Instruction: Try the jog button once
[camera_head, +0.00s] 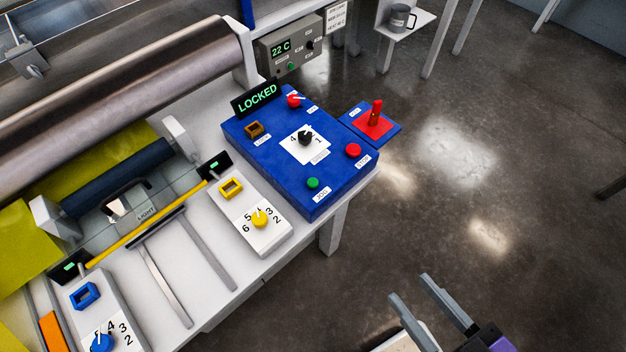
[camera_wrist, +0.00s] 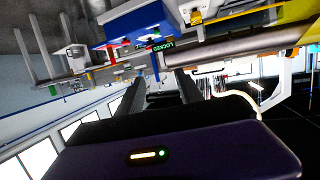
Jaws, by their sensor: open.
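The green jog button (camera_head: 313,183) sits near the front corner of the blue control box (camera_head: 262,158) in the head view, with a small white label below it. A red button (camera_head: 353,150) is to its right on the same box. A dark rotary knob (camera_head: 305,138) is in the middle of the box. A lit sign (camera_head: 257,98) at the back of the box reads "LOCKED". My gripper (camera_head: 432,305) is open and empty over the floor, well in front of and below the box in the picture. The wrist view shows the blue box (camera_wrist: 139,20) upside down.
A red lever on a red plate (camera_head: 373,123) stands on a small blue panel right of the box. A white panel with a yellow knob (camera_head: 259,218) lies to the left. Large rollers (camera_head: 130,95) are behind. The floor (camera_head: 480,180) at the right is clear.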

